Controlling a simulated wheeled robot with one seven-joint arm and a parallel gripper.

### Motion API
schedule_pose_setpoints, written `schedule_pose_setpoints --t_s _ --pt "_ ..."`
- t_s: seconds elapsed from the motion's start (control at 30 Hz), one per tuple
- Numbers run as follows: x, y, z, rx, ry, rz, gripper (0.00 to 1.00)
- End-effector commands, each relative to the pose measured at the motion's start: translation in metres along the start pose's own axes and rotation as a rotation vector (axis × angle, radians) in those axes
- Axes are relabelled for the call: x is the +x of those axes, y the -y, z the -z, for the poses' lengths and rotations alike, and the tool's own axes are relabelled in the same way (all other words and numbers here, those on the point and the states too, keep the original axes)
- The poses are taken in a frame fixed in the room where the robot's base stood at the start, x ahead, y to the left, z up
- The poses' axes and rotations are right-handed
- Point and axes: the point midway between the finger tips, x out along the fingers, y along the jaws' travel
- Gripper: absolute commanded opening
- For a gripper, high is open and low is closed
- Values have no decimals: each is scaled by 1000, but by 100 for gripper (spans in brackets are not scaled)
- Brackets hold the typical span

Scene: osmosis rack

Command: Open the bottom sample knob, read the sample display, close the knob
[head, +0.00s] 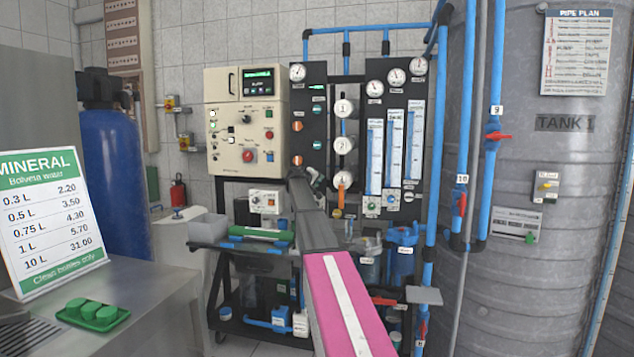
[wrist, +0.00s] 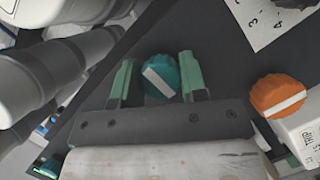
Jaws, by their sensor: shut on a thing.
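My gripper (wrist: 157,78) is shut on a teal round knob (wrist: 160,74) on the dark panel, one finger on each side of it. The knob's white stripe lies diagonally in the wrist view. In the head view my gripper and arm cover the lower left part of the rack's black panel (head: 313,75), and the held knob cannot be made out there. Two other teal knobs (head: 317,109) (head: 317,145) show higher on that panel. A lit display (head: 258,82) sits on the cream control box; its text is too small to read.
An orange knob (wrist: 279,95) with a white stripe sits right of my gripper in the wrist view. White pipes (wrist: 60,70) run at its left. Blue pipes (head: 466,130) and a grey tank (head: 550,230) stand right of the rack. A counter (head: 150,290) is at left.

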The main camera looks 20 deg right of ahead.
Motion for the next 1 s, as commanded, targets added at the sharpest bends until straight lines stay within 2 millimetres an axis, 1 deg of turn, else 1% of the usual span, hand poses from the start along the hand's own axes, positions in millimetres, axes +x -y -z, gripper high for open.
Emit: schedule_pose_setpoints --t_s 0.17,0.37,0.57,1.0 --pt "0 0 0 -20 0 -8 16" --pt "0 1 0 -99 0 -41 16" --pt "-1 1 0 -243 0 -100 16" --pt "-1 1 0 -629 -1 -259 16"
